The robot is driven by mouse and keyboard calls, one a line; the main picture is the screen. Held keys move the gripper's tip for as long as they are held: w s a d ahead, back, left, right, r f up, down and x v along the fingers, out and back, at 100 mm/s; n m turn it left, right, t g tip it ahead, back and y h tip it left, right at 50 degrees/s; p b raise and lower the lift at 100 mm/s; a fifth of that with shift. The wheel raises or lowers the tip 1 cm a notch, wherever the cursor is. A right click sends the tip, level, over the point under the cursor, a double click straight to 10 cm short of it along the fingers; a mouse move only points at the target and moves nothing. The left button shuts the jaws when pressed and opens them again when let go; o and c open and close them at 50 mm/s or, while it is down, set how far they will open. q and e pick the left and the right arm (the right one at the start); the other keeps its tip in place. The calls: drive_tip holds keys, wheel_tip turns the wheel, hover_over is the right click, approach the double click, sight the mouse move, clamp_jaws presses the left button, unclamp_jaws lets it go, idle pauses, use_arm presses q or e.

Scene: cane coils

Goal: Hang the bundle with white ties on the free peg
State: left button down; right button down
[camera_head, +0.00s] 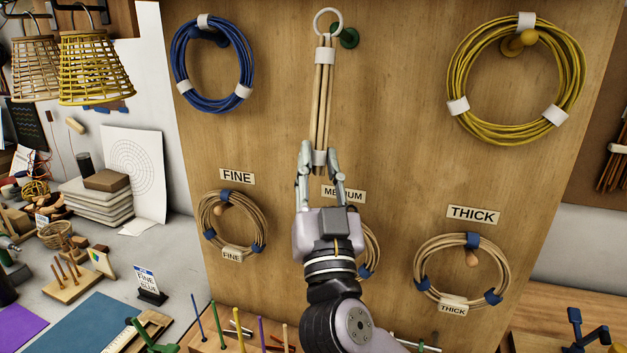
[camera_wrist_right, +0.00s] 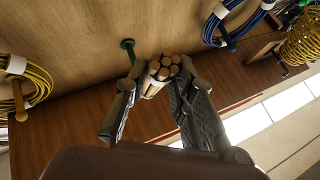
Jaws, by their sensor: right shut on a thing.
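The bundle with white ties (camera_head: 325,85) is several straight light rods, bound with white ties near its top and bottom, with a pale ring (camera_head: 328,22) on top. My right gripper (camera_head: 319,155) is shut on its lower end and holds it upright before the board. The green peg (camera_head: 348,38) is bare and sits just right of and below the ring; whether the ring touches it is unclear. In the right wrist view the rod ends (camera_wrist_right: 168,67) show between the fingers, with the green peg (camera_wrist_right: 127,45) to their left. My left gripper is not in view.
A blue coil (camera_head: 213,106) and a yellow coil (camera_head: 459,85) hang on pegs either side. Cane coils hang below at FINE (camera_head: 203,222) and THICK (camera_head: 418,270); a third is partly behind my right arm. A cluttered bench (camera_head: 110,245) is at left.

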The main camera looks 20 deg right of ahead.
drive_tip(key=shift+w+d+f+b, duration=0.15)
drive_tip(key=shift+w+d+b, duration=0.3)
drive_tip(key=shift+w, duration=0.2)
drive_tip(key=shift+w+d+f+b, duration=0.1)
drive_tip(key=shift+w+d+b, duration=0.35)
drive_tip(key=shift+w, duration=0.15)
drive_tip(key=w+d, duration=0.1)
drive_tip(key=w, duration=0.1)
drive_tip(key=w+d+f, duration=0.1)
drive_tip(key=w, duration=0.1)
drive_tip(key=shift+d+f+b, duration=0.15)
drive_tip(key=shift+d+b, duration=0.2)
drive_tip(key=shift+d, duration=0.05)
drive_tip(key=shift+w+f, duration=0.1)
drive_tip(key=c, duration=1.3)
unclamp_jaws()
